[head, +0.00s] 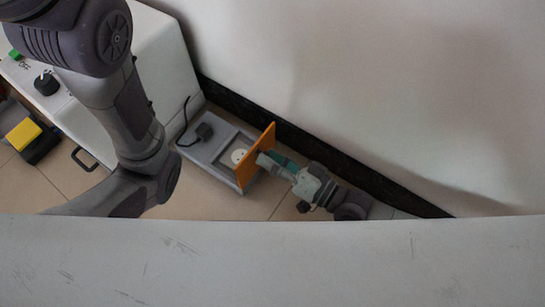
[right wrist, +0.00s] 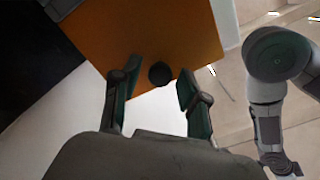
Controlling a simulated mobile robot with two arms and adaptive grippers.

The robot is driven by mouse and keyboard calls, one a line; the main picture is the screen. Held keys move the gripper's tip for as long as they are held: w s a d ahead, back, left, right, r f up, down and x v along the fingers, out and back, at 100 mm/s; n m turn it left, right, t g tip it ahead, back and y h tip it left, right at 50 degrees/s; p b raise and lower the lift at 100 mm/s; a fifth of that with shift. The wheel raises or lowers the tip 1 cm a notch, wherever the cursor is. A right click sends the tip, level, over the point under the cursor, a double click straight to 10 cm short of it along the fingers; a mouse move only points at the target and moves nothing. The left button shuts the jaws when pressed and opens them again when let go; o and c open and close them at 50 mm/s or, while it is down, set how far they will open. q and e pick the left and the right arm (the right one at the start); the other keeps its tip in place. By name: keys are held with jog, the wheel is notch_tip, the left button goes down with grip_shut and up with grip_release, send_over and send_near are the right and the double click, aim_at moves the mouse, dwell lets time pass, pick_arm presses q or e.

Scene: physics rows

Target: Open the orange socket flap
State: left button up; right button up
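The orange flap (head: 257,157) stands swung up from the grey socket box (head: 204,152), and the round white socket (head: 239,156) shows beside it. In the right wrist view the flap (right wrist: 150,35) fills the upper middle, with a dark round knob (right wrist: 160,74) at its lower part. My right gripper (head: 268,162) is at the right-hand face of the flap. In the right wrist view its two green-lined fingers (right wrist: 158,92) are apart, with the knob between their tips and a gap on each side. My left gripper is out of view.
A dark plug with a cable (head: 203,131) sits on the left part of the socket box. The wall with a black skirting runs close behind. A white cabinet with a black knob (head: 46,84) stands at left, near a yellow block (head: 23,134). A pale surface edge crosses the foreground.

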jog(key=v, duration=0.7)
jog(key=shift+s+d, duration=0.2)
dwell(0.6)
